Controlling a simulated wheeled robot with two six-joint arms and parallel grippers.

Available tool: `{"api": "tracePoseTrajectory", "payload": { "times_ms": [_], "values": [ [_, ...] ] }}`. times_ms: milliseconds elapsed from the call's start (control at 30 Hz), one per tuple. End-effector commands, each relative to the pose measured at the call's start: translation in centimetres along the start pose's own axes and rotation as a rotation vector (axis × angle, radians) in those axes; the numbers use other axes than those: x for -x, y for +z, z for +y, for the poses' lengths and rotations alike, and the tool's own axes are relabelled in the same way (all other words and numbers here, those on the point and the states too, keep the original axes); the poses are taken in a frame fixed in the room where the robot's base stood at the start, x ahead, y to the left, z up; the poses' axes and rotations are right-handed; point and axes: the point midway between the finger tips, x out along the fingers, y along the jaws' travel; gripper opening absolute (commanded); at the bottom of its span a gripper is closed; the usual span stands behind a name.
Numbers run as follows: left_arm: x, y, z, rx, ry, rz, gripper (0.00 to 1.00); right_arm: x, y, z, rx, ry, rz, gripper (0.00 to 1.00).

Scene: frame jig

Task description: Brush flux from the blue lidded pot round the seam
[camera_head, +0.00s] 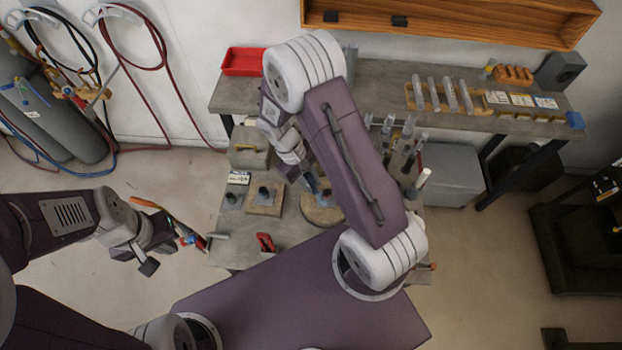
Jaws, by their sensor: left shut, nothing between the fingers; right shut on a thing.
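My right gripper (311,181) points down over the work table, just above or beside a round wooden board (322,213). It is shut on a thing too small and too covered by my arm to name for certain. Small dark upright pieces stand on a square wooden block (263,204) and on a grey plate (232,200) to its left. I cannot tell which, if any, is the blue lidded pot. The seam cannot be made out. My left gripper (148,264) is shut and empty, off the table's left edge.
Several thin coloured tools (186,239) lie by the table's left edge. A red clamp-like thing (265,242) lies near the front. The back bench holds a red tray (245,62) and a wooden rack (430,98). Gas cylinders (75,130) stand at the left wall.

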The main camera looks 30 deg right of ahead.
Motion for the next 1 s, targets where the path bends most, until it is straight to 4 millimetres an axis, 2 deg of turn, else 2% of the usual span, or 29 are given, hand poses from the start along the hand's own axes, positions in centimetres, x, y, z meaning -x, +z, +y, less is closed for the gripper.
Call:
{"api": "tracePoseTrajectory", "payload": {
  "times_ms": [233, 533, 1000],
  "values": [
    [-0.1, 0.0, 0.0, 0.000, 0.000, 0.000, 0.00, -0.3, 1.2, -1.3, 0.001, -0.001, -0.003, 0.00],
    [0.0, 0.0, 0.0, 0.000, 0.000, 0.000, 0.00, -0.2, 1.3, -1.3, 0.000, -0.001, -0.002, 0.00],
    [5.1, -0.5, 0.1, 0.000, 0.000, 0.000, 0.00, 5.1, 3.0, -0.4, -0.001, -0.001, 0.000, 0.00]
  ]
}}
